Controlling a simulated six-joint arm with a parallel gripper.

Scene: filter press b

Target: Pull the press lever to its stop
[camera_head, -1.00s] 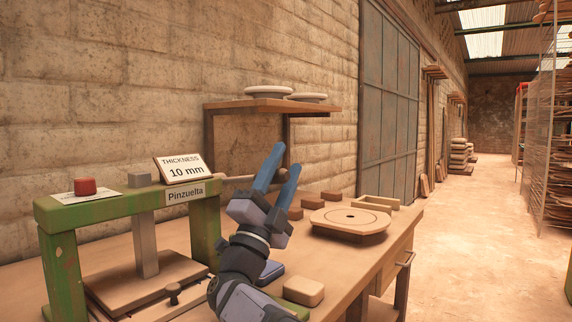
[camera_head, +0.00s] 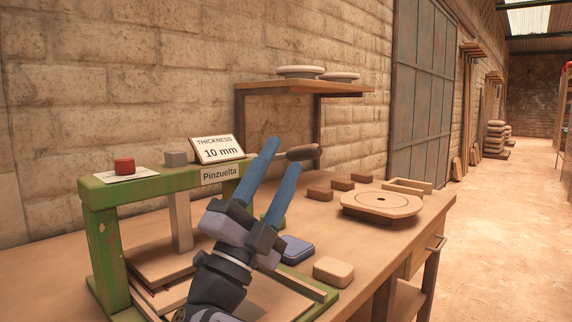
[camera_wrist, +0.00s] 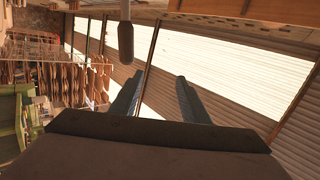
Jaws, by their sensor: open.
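The green press (camera_head: 100,215) stands on the bench at left, with a label reading Pinzuelta. Its lever ends in a brown rounded handle (camera_head: 303,152), which sticks out to the right of the press top. My gripper (camera_head: 281,155) is open and empty, its two blue fingers pointing up beside the handle. One finger hides part of the lever rod. In the wrist view the handle (camera_wrist: 126,42) hangs from the top edge, beyond and slightly left of the open fingers (camera_wrist: 161,78). No contact shows.
A thickness sign (camera_head: 217,149) and a red button (camera_head: 124,166) sit on the press top. A round turntable (camera_head: 382,205), small brown blocks (camera_head: 342,184), a blue block (camera_head: 297,249) and a cream block (camera_head: 333,270) lie on the bench. A wall shelf (camera_head: 290,88) hangs behind.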

